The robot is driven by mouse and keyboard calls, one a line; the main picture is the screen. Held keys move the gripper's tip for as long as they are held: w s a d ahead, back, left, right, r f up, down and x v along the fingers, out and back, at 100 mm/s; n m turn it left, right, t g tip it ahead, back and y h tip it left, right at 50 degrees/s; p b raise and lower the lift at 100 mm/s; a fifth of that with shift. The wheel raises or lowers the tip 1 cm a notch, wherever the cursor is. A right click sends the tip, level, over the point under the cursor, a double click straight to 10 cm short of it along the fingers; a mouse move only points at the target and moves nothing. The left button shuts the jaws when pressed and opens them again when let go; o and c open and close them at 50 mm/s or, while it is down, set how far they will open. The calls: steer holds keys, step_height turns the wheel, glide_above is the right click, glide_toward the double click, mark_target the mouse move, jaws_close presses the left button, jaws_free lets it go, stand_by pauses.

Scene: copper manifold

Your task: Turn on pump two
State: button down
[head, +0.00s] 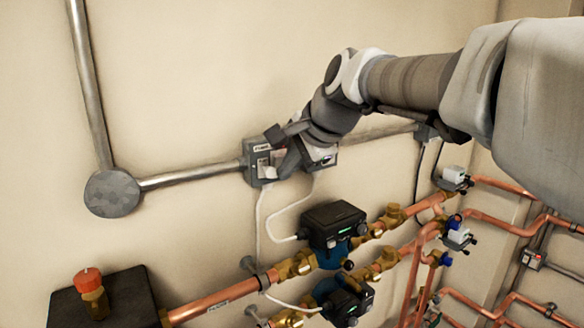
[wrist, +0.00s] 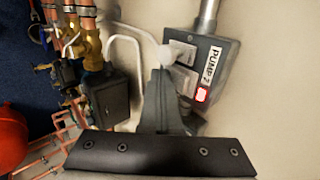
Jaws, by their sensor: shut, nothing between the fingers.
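The grey switch box labelled PUMP 2 (wrist: 228,50) is on the wall in the wrist view, with pale plates on its face and a small red mark (wrist: 202,95) beside the label. In the head view a labelled grey box (head: 250,150) sits at the end of a conduit. My gripper (head: 270,165) is in front of that box, partly covering its face. In the wrist view my gripper (wrist: 163,75) is shut, its tip over the box's left edge beside a white rounded piece. Contact and the switch position cannot be told.
Two black-topped pumps, one upper (head: 335,222) and one lower (head: 345,303), sit on copper pipes below. White cables hang down from the boxes. A round junction box (head: 112,193) is left on the wall. A red-capped brass fitting (head: 91,290) stands lower left.

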steer(key=shift+r+p, duration=0.75)
steer(key=shift+r, duration=0.1)
